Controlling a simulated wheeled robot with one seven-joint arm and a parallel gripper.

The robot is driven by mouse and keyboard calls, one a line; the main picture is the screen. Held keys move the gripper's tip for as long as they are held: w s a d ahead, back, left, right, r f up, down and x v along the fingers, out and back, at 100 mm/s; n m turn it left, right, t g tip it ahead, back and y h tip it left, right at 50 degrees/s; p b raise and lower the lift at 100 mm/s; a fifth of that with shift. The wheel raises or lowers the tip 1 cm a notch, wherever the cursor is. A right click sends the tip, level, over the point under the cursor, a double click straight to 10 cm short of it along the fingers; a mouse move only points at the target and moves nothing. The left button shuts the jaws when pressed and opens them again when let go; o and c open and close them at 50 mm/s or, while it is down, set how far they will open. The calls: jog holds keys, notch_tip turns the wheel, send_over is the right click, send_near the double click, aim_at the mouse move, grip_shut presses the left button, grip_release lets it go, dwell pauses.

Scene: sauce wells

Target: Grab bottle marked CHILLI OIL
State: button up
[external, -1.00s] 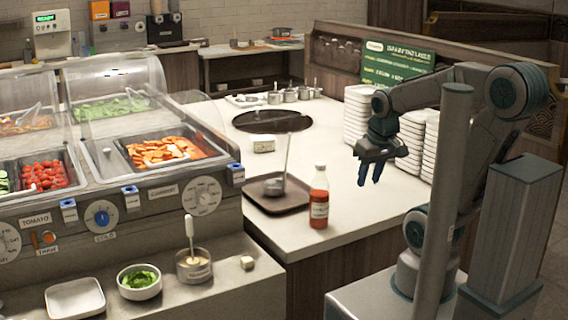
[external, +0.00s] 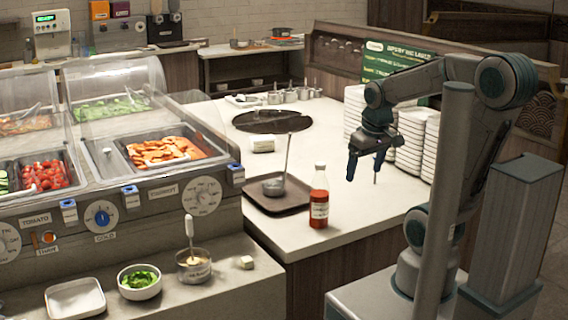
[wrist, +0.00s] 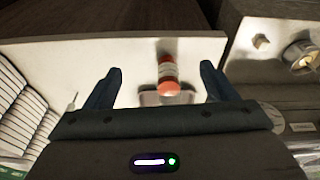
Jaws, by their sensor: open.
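The bottle (external: 319,200) stands upright near the front edge of the white counter. It has red contents, a pale cap and a white label whose words are too small to read. In the wrist view the bottle (wrist: 168,76) appears between my two fingers, beyond their tips. My gripper (external: 364,176) is open and empty, to the right of the bottle and above the counter, with clear space between them. In the wrist view my gripper (wrist: 161,80) shows both blue fingers spread apart.
A dark tray (external: 262,206) with a ladle in a small metal cup is left of the bottle. Stacked white plates (external: 411,140) stand behind my gripper. A round dark plate (external: 272,121) is set in the counter. The counter between bottle and gripper is clear.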

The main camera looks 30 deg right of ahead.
jog(key=w+r+n+g+p, duration=0.1)
jog(key=w+r+n, duration=0.25)
jog(key=w, duration=0.45)
jog(key=n+g+p, duration=0.1)
jog(key=n+g, duration=0.1)
jog(key=n, duration=0.2)
send_near(322, 163)
jog(key=shift+s+f+m, duration=0.2)
jog(key=shift+s+m, duration=0.05)
jog(key=shift+s, duration=0.1)
jog(key=shift+w+f, duration=0.1)
jog(key=shift+f, duration=0.15)
notch_tip(322, 163, down, 8)
jog(key=shift+f, duration=0.1)
jog(key=shift+w+a+f+p, duration=0.1)
jog(key=shift+f+p, duration=0.25)
jog(key=shift+f, duration=0.9)
jog(key=shift+w+a+f+p, duration=0.1)
jog(key=shift+f+p, duration=0.25)
jog(key=shift+f, duration=0.95)
grip_shut()
jog(key=shift+r, duration=0.1)
